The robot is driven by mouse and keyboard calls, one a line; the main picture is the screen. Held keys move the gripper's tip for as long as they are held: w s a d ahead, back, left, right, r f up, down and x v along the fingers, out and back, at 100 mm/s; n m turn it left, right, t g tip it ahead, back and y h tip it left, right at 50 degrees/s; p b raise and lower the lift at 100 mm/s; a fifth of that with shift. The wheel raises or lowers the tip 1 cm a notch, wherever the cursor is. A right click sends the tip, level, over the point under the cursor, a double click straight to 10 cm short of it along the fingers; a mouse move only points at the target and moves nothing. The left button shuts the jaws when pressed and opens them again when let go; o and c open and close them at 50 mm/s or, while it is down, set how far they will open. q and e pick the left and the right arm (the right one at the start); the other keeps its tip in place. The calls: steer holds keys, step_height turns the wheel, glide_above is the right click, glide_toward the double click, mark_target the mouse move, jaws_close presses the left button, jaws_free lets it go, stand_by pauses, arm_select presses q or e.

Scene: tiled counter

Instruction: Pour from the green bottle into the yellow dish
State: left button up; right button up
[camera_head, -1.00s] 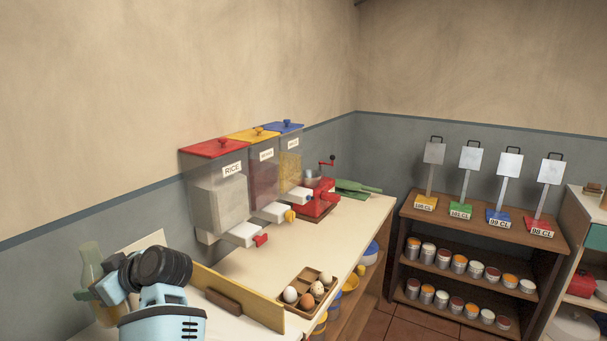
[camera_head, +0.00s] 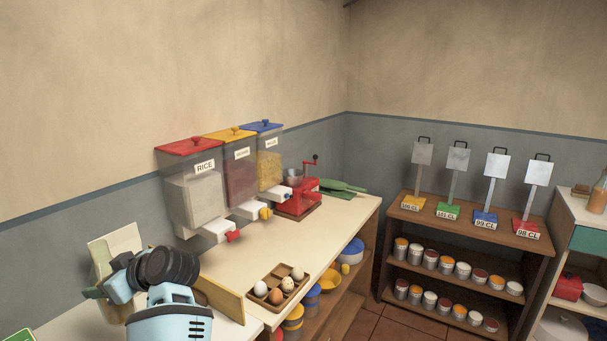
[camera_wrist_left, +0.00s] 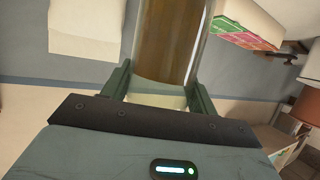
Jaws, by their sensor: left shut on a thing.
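My left gripper (camera_head: 100,286) is at the lower left of the head view, above the counter's near end. It is shut on a bottle (camera_head: 101,258), which looks pale green and is partly hidden by my arm. In the left wrist view the bottle (camera_wrist_left: 168,45) stands between the two fingers (camera_wrist_left: 160,98) and shows brown contents behind clear glass. A yellow-orange dish (camera_head: 330,281) sits on the shelf under the counter, well to the right of the gripper. My right gripper is not in view.
A low wooden board (camera_head: 220,299) stands beside my arm. An egg tray (camera_head: 262,279) sits at the counter's front edge. Dispensers (camera_head: 195,195), a red grinder (camera_head: 297,203) and a flat green item (camera_head: 338,187) line the back. The mid-counter (camera_head: 300,241) is clear.

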arm_select(q)
steer(key=s+d+f+m+t+h, duration=0.2)
steer(key=s+d+m+t, duration=0.3)
steer(key=d, duration=0.6)
steer(key=s+d+f+m+t+h, duration=0.2)
steer(key=s+d+m+t+h, duration=0.2)
steer(key=d, duration=0.7)
steer(key=shift+s+d+m+t+h, duration=0.4)
steer(key=shift+s+m+t, duration=0.15)
steer(key=shift+m, duration=0.15)
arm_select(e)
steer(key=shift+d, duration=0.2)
arm_select(q)
steer(key=shift+a+f, duration=0.1)
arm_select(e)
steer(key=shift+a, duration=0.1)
arm_select(q)
steer(key=o, duration=0.8)
steer(key=c, duration=0.7)
steer(key=shift+o, duration=0.2)
steer(key=shift+w, duration=0.1)
